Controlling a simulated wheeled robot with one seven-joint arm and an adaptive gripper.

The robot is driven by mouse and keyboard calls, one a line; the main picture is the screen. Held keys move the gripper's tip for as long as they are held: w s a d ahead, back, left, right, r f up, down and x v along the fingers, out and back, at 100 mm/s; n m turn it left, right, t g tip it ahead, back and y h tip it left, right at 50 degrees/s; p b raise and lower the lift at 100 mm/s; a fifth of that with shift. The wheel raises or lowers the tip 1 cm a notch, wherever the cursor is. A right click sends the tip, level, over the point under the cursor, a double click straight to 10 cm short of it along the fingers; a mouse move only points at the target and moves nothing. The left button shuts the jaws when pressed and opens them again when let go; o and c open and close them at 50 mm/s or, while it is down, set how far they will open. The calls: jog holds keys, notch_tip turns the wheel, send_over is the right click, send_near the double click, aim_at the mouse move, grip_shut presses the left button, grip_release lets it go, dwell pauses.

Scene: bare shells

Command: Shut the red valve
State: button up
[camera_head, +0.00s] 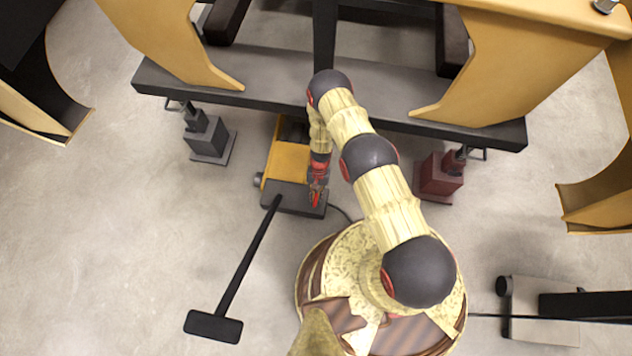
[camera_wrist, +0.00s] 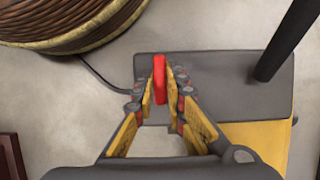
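The red valve (camera_wrist: 159,78) is a thin upright red piece above the grey end of a yellow-and-grey floor unit (camera_wrist: 215,85). My gripper (camera_wrist: 161,88) has its two fingers drawn in on either side of the valve, seemingly touching it. The fingers partly hide the valve's lower part. In the head view my gripper (camera_head: 317,190) points down over the grey end of the unit (camera_head: 287,160). Red shows at its tip, too small there to tell valve from finger.
A long-handled black bar (camera_head: 245,260) rises from the unit. A grey jack (camera_head: 207,138) stands left and a red jack (camera_head: 440,176) right, near a dark beam (camera_head: 270,85). A cable runs from the unit toward my round base.

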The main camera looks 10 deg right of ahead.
grip_shut()
jog(key=shift+m, duration=0.3)
jog(key=m+y+p, duration=0.1)
jog(key=m, duration=0.1)
jog(key=shift+d+r+m+t, duration=0.1)
jog(key=shift+m+t, duration=0.3)
jog(key=m+t+p, duration=0.1)
jog(key=m+p, duration=0.1)
jog(key=m, duration=0.1)
jog(key=m+t+y+p, duration=0.1)
jog(key=m+p, duration=0.1)
jog(key=m, duration=0.1)
jog(key=shift+s+d, duration=0.1)
jog(key=shift+s, duration=0.1)
jog(key=m+t+p, duration=0.1)
jog(key=m, duration=0.1)
jog(key=m+t+p, duration=0.1)
jog(key=m+p, duration=0.1)
jog(key=m, duration=0.1)
jog(key=shift+s+m+y, duration=0.2)
jog(key=shift+m+y, duration=0.1)
jog(key=shift+y, duration=0.1)
jog(key=shift+m+t+p, duration=0.6)
jog(key=shift+m+p, duration=0.15)
jog(key=shift+m, duration=0.85)
jog(key=o, duration=0.5)
grip_release()
